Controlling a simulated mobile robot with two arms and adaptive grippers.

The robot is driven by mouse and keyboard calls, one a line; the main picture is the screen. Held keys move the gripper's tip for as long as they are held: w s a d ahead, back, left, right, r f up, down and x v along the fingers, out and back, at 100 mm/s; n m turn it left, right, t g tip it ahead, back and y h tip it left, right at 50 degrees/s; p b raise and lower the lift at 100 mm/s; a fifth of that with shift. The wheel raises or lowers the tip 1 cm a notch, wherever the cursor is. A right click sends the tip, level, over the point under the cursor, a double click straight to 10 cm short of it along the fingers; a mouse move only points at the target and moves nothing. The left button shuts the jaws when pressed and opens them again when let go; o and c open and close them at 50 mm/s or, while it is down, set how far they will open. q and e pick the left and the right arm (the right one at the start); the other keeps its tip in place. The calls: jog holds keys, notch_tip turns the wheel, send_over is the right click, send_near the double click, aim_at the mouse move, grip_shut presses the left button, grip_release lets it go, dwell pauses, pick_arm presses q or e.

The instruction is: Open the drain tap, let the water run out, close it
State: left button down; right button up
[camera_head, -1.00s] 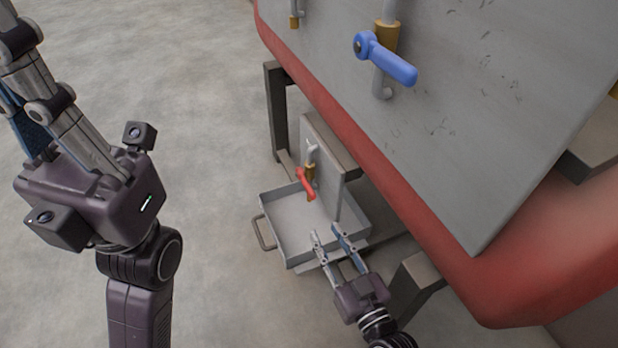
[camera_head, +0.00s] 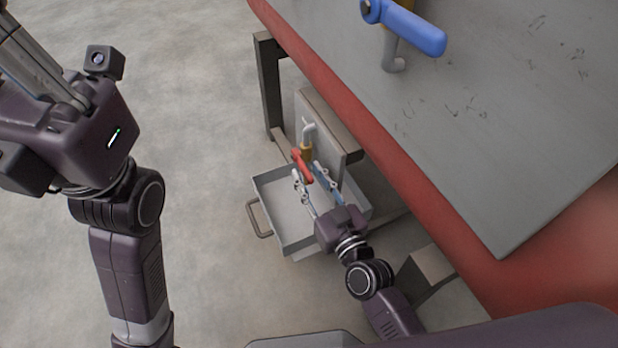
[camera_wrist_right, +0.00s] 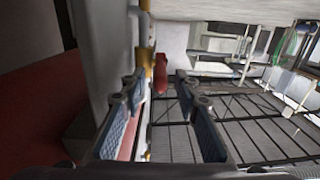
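The red handle (camera_head: 303,167) of the drain tap slants down and to the right from the brass valve body (camera_head: 306,150) under the machine. My right gripper (camera_head: 308,172) is open, its fingers on either side of the handle's lower end. In the right wrist view the red handle (camera_wrist_right: 160,73) shows between the open fingertips, with a gap on the right side; contact on the left is unclear. A grey tray (camera_head: 274,222) stands below the tap; I see no water running. My left gripper (camera_head: 65,125) is raised at the left, its fingertips out of the picture.
The machine's red frame (camera_head: 340,95) and grey panel (camera_head: 480,120) overhang the tap on the right. A blue-handled valve (camera_head: 415,25) sits on the panel. A dark leg (camera_head: 268,85) stands behind the tap. The floor (camera_head: 200,60) to the left is clear.

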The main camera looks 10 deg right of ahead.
jog(key=shift+w, duration=0.2)
jog(key=shift+c, duration=0.6)
grip_shut()
